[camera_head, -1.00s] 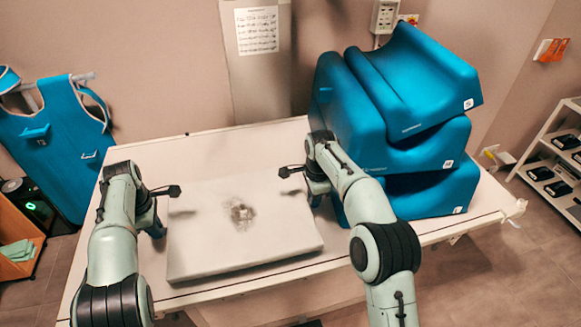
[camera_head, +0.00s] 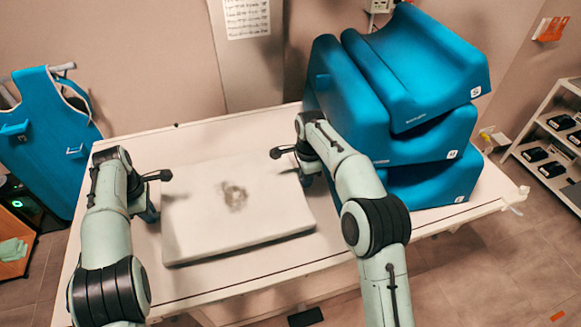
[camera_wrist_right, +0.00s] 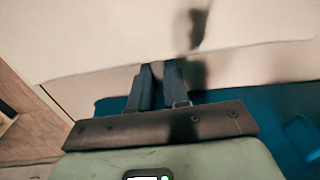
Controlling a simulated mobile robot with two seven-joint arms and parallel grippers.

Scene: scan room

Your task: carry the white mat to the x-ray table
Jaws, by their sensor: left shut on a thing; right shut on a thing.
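The white mat (camera_head: 270,213) is a thick pale slab with a grey smudge in its middle. It is level over a white table (camera_head: 215,142); I cannot tell whether it touches the top. My left gripper (camera_head: 153,207) is at the mat's left edge, its fingers mostly hidden. My right gripper (camera_head: 306,170) is at the right edge. In the right wrist view, the right gripper's fingers (camera_wrist_right: 160,74) are closed on the edge of the mat (camera_wrist_right: 95,35). No separate x-ray table can be made out.
Several blue foam wedges (camera_head: 345,105) are stacked at the table's right end, close to my right arm. A blue apron (camera_head: 40,140) hangs at the left. A shelf (camera_head: 545,100) with dark items stands at the right. Floor shows at the lower right.

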